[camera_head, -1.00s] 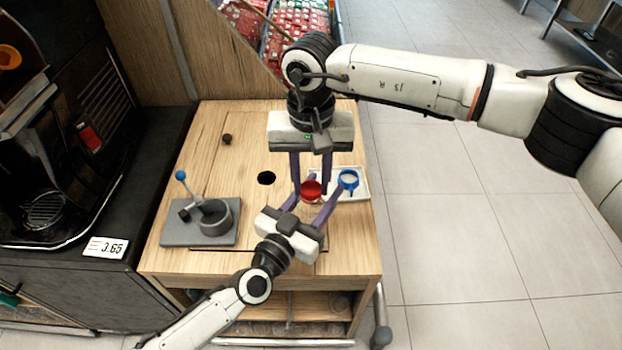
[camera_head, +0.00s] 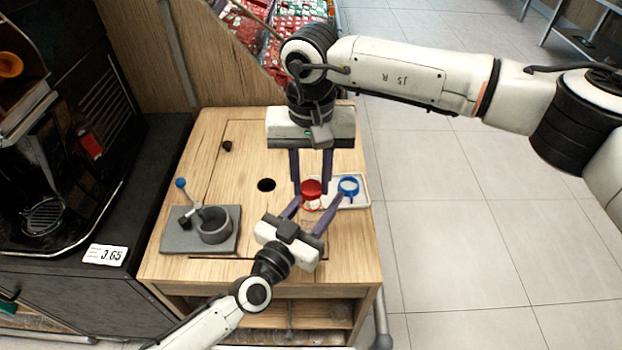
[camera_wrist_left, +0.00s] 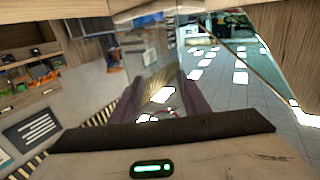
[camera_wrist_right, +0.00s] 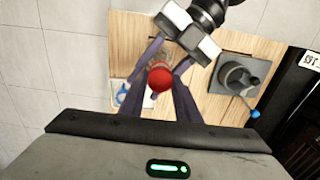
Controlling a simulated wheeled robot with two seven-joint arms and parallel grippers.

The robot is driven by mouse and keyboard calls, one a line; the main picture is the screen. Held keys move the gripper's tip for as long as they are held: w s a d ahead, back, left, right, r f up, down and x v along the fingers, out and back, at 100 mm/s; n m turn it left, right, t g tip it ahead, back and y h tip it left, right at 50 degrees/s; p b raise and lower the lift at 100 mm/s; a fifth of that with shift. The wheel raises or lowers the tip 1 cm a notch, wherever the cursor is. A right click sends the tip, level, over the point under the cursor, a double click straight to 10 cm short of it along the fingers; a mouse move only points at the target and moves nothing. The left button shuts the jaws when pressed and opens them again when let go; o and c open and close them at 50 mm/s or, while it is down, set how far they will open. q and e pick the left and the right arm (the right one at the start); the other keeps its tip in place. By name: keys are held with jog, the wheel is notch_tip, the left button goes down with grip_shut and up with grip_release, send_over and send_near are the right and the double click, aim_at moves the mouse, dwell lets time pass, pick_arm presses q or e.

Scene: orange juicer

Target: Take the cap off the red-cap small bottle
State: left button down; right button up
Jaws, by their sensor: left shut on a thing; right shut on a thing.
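The red cap (camera_head: 311,187) sits between the fingertips of my right gripper (camera_head: 311,185), which comes down from above and is shut on it. Just below the cap a red-edged pale rim (camera_head: 312,205) shows, which looks like the top of the small bottle. My left gripper (camera_head: 312,208) reaches in from the front and is shut around the bottle, whose body is mostly hidden. In the right wrist view the red cap (camera_wrist_right: 160,78) is between my fingers, with the left gripper close by. In the left wrist view the bottle is too unclear to make out.
A blue-rimmed container (camera_head: 348,186) stands on a white tray (camera_head: 360,200) just right of the grippers. A grey press (camera_head: 213,226) with a blue-knobbed lever is on the left of the wooden table (camera_head: 225,270). A round hole (camera_head: 266,185) and a small dark knob (camera_head: 227,146) lie behind.

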aim_at(311, 187)
jog(key=shift+r, duration=1.9)
pick_arm(q)
jog(key=c, duration=0.9)
grip_release()
